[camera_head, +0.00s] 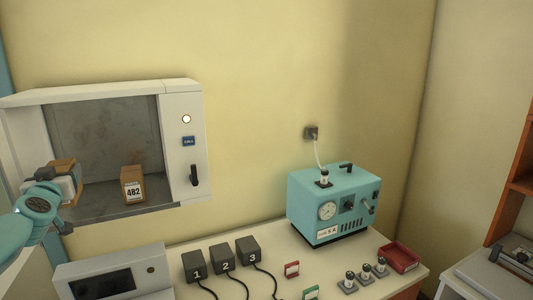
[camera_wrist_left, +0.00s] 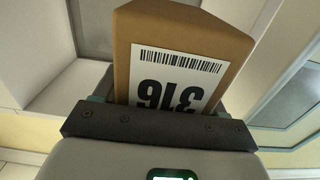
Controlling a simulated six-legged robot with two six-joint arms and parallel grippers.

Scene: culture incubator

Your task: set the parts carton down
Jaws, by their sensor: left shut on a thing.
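My left gripper (camera_head: 67,186) is shut on a brown carton (camera_head: 65,164) at the left side of the white wall hatch. In the left wrist view this carton (camera_wrist_left: 180,40) fills the space between the jaws. Its white label has a barcode and the number 316, upside down in that picture. In the head view the gripper partly hides the carton, and I cannot tell if it touches the hatch floor. A second brown carton (camera_head: 133,184), labelled 482, stands upright inside the hatch (camera_head: 181,100). My right gripper is not in view.
The hatch has a dark handle (camera_head: 194,175) on its right panel. Below, a bench carries three numbered dark boxes (camera_head: 227,258), a teal machine (camera_head: 333,205) with a gauge, several small fittings and a red tray (camera_head: 399,257). A grey device (camera_head: 113,279) stands at lower left.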

